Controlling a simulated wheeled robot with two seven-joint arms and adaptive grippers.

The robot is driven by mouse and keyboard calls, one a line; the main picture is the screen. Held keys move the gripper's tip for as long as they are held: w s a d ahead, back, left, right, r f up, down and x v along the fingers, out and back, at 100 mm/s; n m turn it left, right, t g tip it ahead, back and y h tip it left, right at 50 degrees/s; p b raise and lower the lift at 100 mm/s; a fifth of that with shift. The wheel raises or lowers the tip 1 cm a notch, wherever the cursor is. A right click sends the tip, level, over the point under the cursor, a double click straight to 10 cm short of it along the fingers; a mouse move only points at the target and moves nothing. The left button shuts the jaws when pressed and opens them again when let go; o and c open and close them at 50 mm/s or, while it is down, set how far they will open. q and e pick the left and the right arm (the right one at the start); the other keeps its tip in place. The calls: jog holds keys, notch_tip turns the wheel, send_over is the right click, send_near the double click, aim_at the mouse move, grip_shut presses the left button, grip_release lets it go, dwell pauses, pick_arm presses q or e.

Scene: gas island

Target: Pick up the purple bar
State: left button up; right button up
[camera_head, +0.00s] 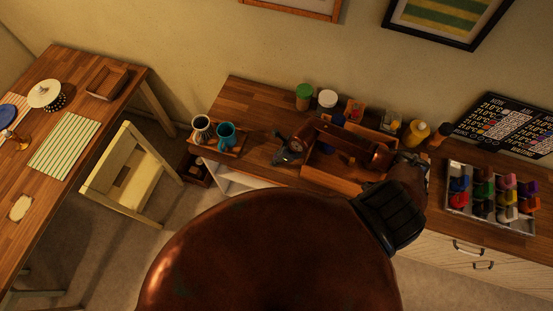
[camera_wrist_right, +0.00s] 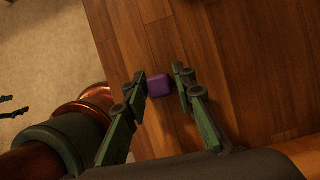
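The purple bar (camera_wrist_right: 158,86) shows as a small purple block between the fingertips of my right gripper (camera_wrist_right: 161,77) in the right wrist view. The left-hand finger is very close to it, and a narrow gap shows on the other side. The fingers are apart, and I see no firm grip. In the head view my right gripper (camera_head: 288,155) is low over the left part of the counter, close to a wooden tray with cups. I cannot make out the bar there; the gripper hides that spot. My left gripper is not in view.
A wooden counter (camera_head: 250,100) holds a tray (camera_head: 231,152) with mugs, an open wooden box (camera_head: 335,180) under my right forearm, and jars and bottles behind it. A rack (camera_head: 488,223) of coloured pieces stands at right. A chair (camera_head: 130,180) and a table (camera_head: 75,135) are at left.

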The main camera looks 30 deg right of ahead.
grip_shut()
jog(key=shift+r+b, duration=0.35)
jog(key=shift+r, duration=0.2)
jog(key=b+v, duration=0.1)
jog(key=v, duration=0.1)
jog(key=shift+a+r, duration=0.1)
jog(key=shift+r, duration=0.2)
jog(key=s+r+b, duration=0.3)
jog(key=s+r, duration=0.6)
jog(key=s, duration=0.4)
jog(key=shift+s+r, duration=0.2)
jog(key=shift+r, duration=0.05)
